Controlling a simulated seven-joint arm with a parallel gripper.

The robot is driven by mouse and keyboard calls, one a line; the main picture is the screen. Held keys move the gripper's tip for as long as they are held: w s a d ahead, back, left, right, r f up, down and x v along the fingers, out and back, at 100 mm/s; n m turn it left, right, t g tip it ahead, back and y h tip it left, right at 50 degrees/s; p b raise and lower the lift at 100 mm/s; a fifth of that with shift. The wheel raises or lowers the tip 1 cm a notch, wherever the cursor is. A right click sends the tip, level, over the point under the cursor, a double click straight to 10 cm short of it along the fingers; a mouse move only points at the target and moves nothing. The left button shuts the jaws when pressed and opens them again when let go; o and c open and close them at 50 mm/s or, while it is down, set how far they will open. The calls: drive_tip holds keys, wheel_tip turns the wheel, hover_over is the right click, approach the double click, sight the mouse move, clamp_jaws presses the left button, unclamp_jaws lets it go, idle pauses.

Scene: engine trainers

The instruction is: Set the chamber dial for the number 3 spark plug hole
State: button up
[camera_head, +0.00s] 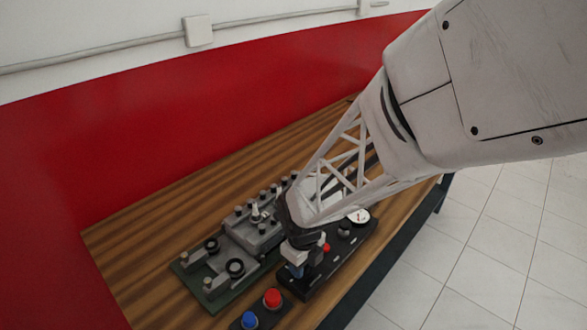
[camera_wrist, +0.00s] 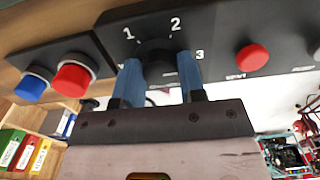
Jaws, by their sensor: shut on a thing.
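The chamber dial (camera_wrist: 157,52) is a dark round knob on a black panel, with the white numbers 1, 2 and 3 around it. My gripper (camera_wrist: 161,72) has its blue fingers on either side of the knob and is shut on it. The fingers cover part of the knob, and I cannot tell which number it points to. In the head view my gripper (camera_head: 295,268) is at the near end of the black panel (camera_head: 343,256), and the dial is hidden there. The engine trainer (camera_head: 258,238), a grey block on a green base, stands beside the panel.
A red button (camera_wrist: 252,57) sits beside the dial on the panel. A larger red button (camera_head: 272,298) and a blue button (camera_head: 249,320) are at the near table edge. A white gauge (camera_head: 358,216) is at the panel's far end. The wooden table (camera_head: 140,232) is bare at left.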

drive_tip(key=o, duration=0.9)
drive_tip(key=shift+r, duration=0.1)
drive_tip(key=shift+r, duration=3.8)
drive_tip(key=shift+d+r, duration=0.1)
